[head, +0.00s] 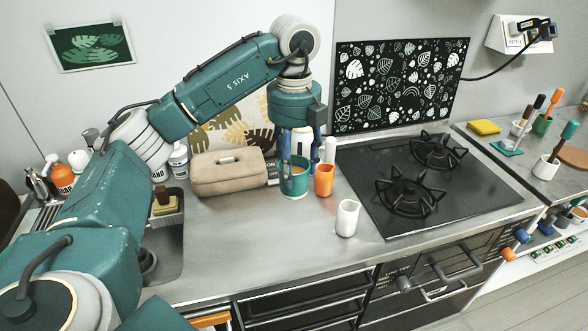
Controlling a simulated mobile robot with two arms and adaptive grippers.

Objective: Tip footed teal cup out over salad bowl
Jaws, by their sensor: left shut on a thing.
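The teal cup (295,187) is upright on or just above the counter, left of an orange cup. My left gripper (295,165) points straight down at it and is shut on its rim. I cannot make out a salad bowl in this view. My right gripper is not in view.
A beige case (228,174) lies left. A black hob (425,180) is at right, the sink (168,240) at left. The front counter is clear.

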